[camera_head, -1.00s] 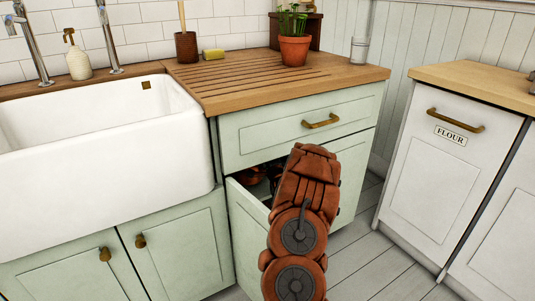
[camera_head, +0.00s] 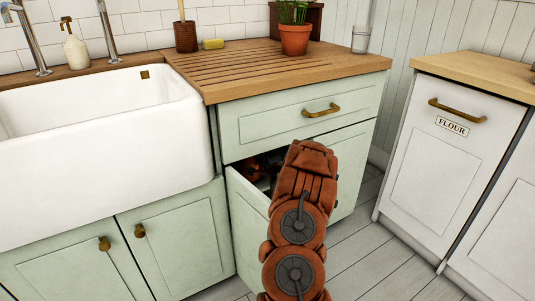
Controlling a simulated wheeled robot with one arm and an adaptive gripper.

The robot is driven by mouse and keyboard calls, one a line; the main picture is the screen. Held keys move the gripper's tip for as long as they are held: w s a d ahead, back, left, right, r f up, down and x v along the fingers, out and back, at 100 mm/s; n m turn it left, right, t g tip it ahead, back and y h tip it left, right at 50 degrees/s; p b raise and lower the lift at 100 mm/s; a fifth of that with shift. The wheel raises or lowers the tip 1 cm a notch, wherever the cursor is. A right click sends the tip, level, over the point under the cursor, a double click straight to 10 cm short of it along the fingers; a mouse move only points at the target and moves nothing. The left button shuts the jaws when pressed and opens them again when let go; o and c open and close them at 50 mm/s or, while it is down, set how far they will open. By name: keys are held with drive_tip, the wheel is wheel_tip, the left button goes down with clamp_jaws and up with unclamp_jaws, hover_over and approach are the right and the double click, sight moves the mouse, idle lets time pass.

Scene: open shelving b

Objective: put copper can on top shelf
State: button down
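No top shelf is in view.
A white sink (camera_head: 110,160) stands at the left. The wooden counter (camera_head: 240,85) holds a potted plant (camera_head: 295,40), a yellow sponge (camera_head: 212,44) and a brown cup (camera_head: 186,37). A white flour cabinet (camera_head: 440,165) is at the right. Grey floor lies between.

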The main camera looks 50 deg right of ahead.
drive_tip(key=shift+f, duration=0.45)
drive_tip(key=c, duration=1.1)
unclamp_jaws()
drive_tip(key=shift+c, duration=0.2)
drive_tip(key=shift+s, duration=0.1)
drive_tip(key=v, duration=1.2)
drive_tip(key=shift+f, duration=0.1)
